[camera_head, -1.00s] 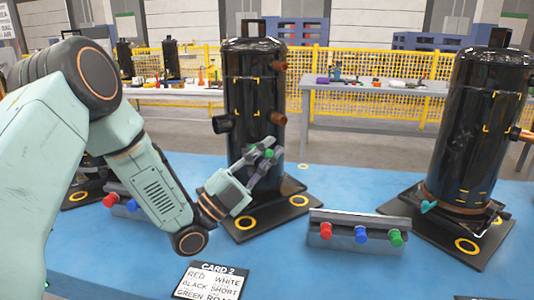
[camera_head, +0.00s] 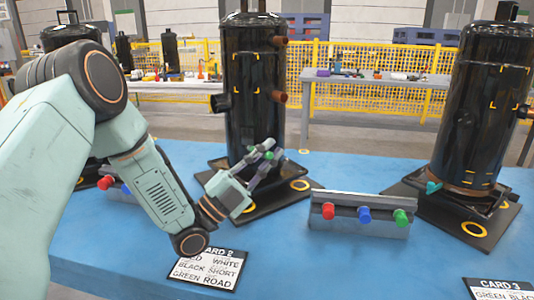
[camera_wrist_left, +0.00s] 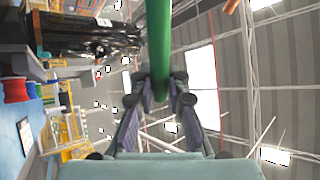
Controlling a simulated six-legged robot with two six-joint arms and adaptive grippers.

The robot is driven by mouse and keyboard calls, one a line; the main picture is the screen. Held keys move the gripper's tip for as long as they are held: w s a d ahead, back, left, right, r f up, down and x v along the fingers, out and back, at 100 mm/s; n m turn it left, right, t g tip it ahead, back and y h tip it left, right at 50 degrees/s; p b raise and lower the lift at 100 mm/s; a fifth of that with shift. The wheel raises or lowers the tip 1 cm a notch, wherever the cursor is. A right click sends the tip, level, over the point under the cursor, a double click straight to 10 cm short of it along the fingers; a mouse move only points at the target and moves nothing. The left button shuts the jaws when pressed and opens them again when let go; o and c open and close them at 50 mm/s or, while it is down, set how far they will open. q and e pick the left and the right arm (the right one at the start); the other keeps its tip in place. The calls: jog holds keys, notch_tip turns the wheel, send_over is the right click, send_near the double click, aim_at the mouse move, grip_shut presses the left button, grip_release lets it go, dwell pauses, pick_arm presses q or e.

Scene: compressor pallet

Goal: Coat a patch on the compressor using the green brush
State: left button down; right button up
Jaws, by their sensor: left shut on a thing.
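The green brush shows in the left wrist view as a green handle (camera_wrist_left: 158,45) between my fingers. My left gripper (camera_head: 264,155) is shut on it. In the head view the gripper is in front of the lower part of the middle black compressor (camera_head: 250,110); I cannot tell whether the brush touches it. Yellow corner marks frame a patch (camera_head: 246,73) on that compressor's upper front. The brush's bristles cannot be made out. My right gripper is not in view.
A grey rack (camera_head: 345,226) with red, blue and green ends stands right of the gripper. Another black compressor (camera_head: 480,100) is at the right, and one (camera_head: 70,38) is partly hidden at the left. Card 2 (camera_head: 208,269) lies on the blue table (camera_head: 310,270).

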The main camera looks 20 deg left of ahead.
pick_arm(q)
jog(key=shift+f, duration=0.4)
jog(key=shift+r, duration=0.1)
jog(key=shift+s, duration=0.15)
jog(key=shift+s+d+p, duration=0.25)
jog(key=shift+s+p, duration=0.1)
jog(key=shift+s, duration=0.6)
jog(key=shift+s+d+p, duration=0.2)
jog(key=shift+s+p, duration=0.1)
jog(key=shift+s, duration=0.65)
jog(key=shift+s+d+p, duration=0.25)
jog(key=shift+s+p, duration=0.1)
jog(key=shift+s, duration=0.6)
jog(key=s, duration=0.1)
jog(key=s+p, duration=0.1)
jog(key=shift+s+d, duration=0.35)
jog(key=shift+s, duration=0.05)
jog(key=shift+w, duration=0.1)
